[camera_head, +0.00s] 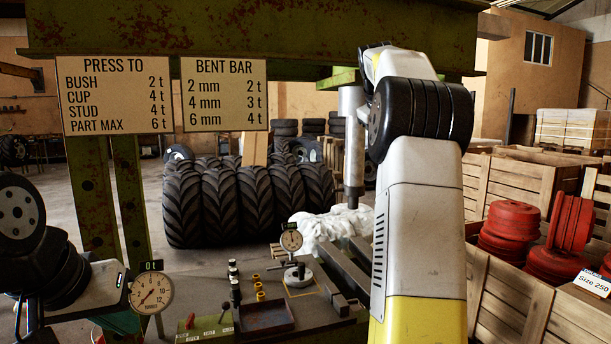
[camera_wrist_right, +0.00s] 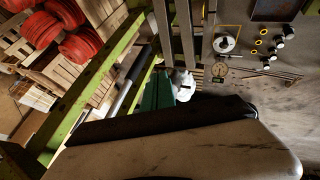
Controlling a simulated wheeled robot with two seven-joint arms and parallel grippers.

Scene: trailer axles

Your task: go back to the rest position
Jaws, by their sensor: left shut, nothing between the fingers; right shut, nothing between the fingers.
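My left gripper (camera_head: 121,322) is at the lower left of the head view, under its silver hand and beside a round pressure gauge (camera_head: 152,293). Its teal fingers are partly hidden; it is shut and empty. My right arm rises large in white and yellow on the right of the head view and hides what is behind it. My right gripper (camera_wrist_right: 157,93) shows in the right wrist view as teal fingers past the dark edge of the hand. It is shut and empty, above the bench area by a white cloth (camera_wrist_right: 184,84).
The bench (camera_head: 200,300) holds a dial gauge (camera_head: 291,241), a tray (camera_head: 265,316), and small black and brass parts. A steel press ram (camera_head: 354,150) hangs from the green frame (camera_head: 250,28) close to my right arm. Crates (camera_head: 510,300) with red parts (camera_head: 510,232) stand right.

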